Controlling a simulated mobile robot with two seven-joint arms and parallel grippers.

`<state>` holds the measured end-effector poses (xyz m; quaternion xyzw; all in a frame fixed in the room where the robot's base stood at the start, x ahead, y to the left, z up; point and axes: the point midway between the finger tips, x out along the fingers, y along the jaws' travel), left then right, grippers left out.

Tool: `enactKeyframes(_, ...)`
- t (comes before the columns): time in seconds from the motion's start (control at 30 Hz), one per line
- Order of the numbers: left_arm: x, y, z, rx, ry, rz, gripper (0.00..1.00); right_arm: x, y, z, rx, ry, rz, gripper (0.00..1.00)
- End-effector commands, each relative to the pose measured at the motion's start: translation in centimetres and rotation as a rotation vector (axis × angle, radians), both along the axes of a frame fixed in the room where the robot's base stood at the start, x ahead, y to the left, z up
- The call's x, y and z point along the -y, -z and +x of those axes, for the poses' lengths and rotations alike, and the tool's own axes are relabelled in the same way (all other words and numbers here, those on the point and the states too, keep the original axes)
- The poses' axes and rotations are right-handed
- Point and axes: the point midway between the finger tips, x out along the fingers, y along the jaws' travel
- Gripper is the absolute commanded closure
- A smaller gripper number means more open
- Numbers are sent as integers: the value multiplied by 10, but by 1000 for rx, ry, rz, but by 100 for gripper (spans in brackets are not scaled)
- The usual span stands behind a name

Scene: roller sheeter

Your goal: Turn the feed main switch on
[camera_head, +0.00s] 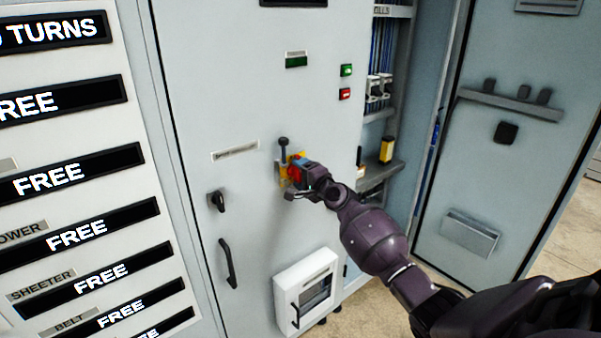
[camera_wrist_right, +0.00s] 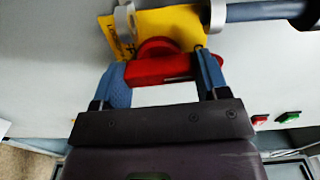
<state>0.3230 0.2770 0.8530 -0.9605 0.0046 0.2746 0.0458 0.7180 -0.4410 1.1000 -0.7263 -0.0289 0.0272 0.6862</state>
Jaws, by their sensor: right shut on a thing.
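The feed main switch shows as a red handle (camera_head: 295,173) on a yellow plate (camera_head: 282,177), on the front of the grey cabinet. My right gripper (camera_head: 301,172) is at it, and the wrist hides part of the switch. In the right wrist view the red handle (camera_wrist_right: 160,67) lies across between the two blue fingertips of my right gripper (camera_wrist_right: 163,78), which is shut on it. The handle's bar looks nearly level in that view, and the yellow plate (camera_wrist_right: 180,22) is behind it. My left gripper is not in view.
A black knob (camera_head: 217,200) and a door handle (camera_head: 228,262) are lower left. A white box (camera_head: 283,290) juts out below. Green (camera_head: 346,70) and red (camera_head: 345,93) buttons are above. An open cabinet door (camera_head: 480,190) stands right.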

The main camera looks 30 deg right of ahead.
Motion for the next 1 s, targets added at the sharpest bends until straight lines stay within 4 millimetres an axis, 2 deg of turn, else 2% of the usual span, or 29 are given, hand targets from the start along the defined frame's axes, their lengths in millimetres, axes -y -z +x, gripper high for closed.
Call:
enactKeyframes(0.23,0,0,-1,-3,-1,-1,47,0,0,0,-6,0,63,56)
enactKeyframes(0.7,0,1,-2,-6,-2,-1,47,0,1,0,-7,0,77,55)
enactKeyframes(0.73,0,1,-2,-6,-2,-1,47,0,1,0,-7,0,77,29)
enactKeyframes(0.87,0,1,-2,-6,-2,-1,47,0,1,0,-6,0,75,9)
enactKeyframes(1.0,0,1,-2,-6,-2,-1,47,0,0,0,-6,0,74,6)
